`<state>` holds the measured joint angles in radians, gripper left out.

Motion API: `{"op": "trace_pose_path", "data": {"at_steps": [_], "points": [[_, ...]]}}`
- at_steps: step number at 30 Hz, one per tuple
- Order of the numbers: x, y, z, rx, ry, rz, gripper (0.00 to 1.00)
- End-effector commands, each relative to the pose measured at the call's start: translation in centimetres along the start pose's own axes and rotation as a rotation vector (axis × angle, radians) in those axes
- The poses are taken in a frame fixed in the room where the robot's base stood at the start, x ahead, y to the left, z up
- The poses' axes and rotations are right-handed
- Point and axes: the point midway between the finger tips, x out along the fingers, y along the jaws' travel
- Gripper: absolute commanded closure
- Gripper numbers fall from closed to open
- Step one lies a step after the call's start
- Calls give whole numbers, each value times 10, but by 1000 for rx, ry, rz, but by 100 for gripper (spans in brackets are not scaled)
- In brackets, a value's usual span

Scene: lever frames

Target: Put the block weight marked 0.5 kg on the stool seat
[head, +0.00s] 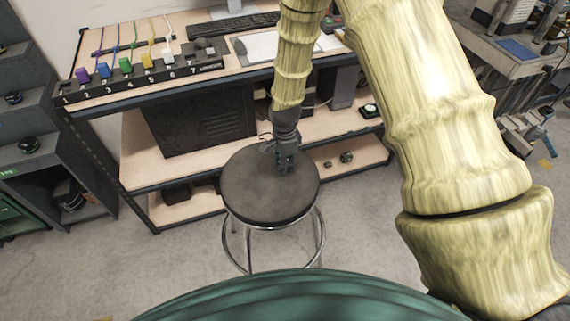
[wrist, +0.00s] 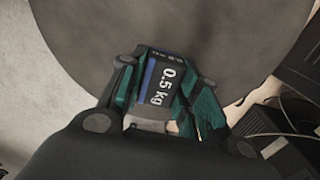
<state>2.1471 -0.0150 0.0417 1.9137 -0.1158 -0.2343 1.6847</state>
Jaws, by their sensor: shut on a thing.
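My gripper (wrist: 163,108) is shut on the block weight (wrist: 160,82), a dark block with a blue stripe and the white mark "0.5 kg". The dark round stool seat (wrist: 215,30) lies behind the block in the wrist view. In the head view my gripper (head: 286,164) is over the far right part of the stool seat (head: 262,198). The block is mostly hidden by my gripper there. I cannot tell whether the block touches the seat.
A workbench (head: 150,95) with a lower shelf stands behind the stool. A black computer case (head: 205,120) is on that shelf. Grey floor (head: 365,215) is clear to the stool's right.

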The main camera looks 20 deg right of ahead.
Motion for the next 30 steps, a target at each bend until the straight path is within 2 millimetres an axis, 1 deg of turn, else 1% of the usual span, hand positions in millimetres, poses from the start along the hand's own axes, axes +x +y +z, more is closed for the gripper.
{"op": "trace_pose_path", "data": {"at_steps": [3, 6, 17, 18, 20, 21, 30], "points": [[10, 1, 0, 0, 0, 2, 100], [15, 0, 0, 0, 0, -1, 100], [18, 0, 0, 0, 0, -1, 100], [19, 0, 0, 1, 0, 0, 64], [18, 0, 0, 0, 0, 0, 53], [18, 0, 0, 0, 0, 0, 46], [18, 0, 0, 0, 0, 0, 46]]}}
